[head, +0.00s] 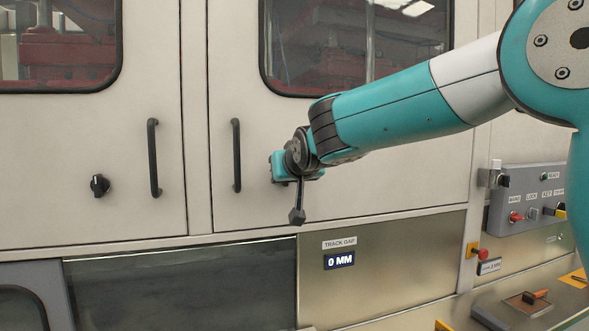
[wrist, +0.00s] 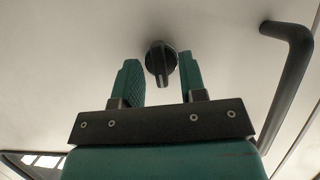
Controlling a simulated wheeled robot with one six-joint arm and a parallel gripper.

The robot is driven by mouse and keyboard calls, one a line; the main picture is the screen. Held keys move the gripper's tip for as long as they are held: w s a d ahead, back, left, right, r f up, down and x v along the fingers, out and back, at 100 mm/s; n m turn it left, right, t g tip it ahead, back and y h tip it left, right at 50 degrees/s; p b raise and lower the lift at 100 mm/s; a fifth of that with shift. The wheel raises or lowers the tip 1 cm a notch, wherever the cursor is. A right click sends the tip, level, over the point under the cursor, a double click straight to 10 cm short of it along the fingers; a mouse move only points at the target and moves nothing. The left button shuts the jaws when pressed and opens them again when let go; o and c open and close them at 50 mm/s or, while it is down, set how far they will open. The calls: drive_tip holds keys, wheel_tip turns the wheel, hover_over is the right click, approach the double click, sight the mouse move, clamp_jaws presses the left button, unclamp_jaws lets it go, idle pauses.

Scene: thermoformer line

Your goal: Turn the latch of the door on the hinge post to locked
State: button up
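A round black latch knob (wrist: 161,63) with a raised grip bar sits on a pale door panel in the wrist view. The bar runs roughly up and down in that picture. My gripper (wrist: 160,60) is open, with one teal finger on each side of the knob and visible gaps; I cannot tell how deep the fingers reach. In the head view my gripper (head: 283,166) is in front of the right door (head: 340,150), right of its black handle (head: 236,155), and hides the knob there. The handle also shows in the wrist view (wrist: 290,75).
The left door (head: 60,150) has its own black knob (head: 99,185) and handle (head: 153,157). A control panel (head: 525,198) with switches is at the right. A display (head: 339,261) under "TRACK GAP" reads 0 MM. Both doors look shut.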

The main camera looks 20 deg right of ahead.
drive_tip(key=b+v, duration=0.3)
drive_tip(key=v, duration=1.4)
drive_tip(key=shift+b, duration=0.35)
drive_tip(key=shift+s+f, duration=0.1)
drive_tip(key=shift+f, duration=0.05)
wheel_tip(320, 180, down, 10)
drive_tip(key=s+a+n+g+y, duration=0.2)
drive_tip(key=s+g, duration=0.1)
drive_tip(key=s+a+f+n+g+y, duration=0.2)
drive_tip(key=s+f+n+g, duration=0.2)
drive_tip(key=s+f+g, duration=0.6)
drive_tip(key=s+f, duration=0.7)
drive_tip(key=s, duration=0.2)
drive_tip(key=shift+s+a+f+n, duration=0.25)
drive_tip(key=shift+s+a+n, duration=0.05)
drive_tip(key=shift+s+n, duration=0.1)
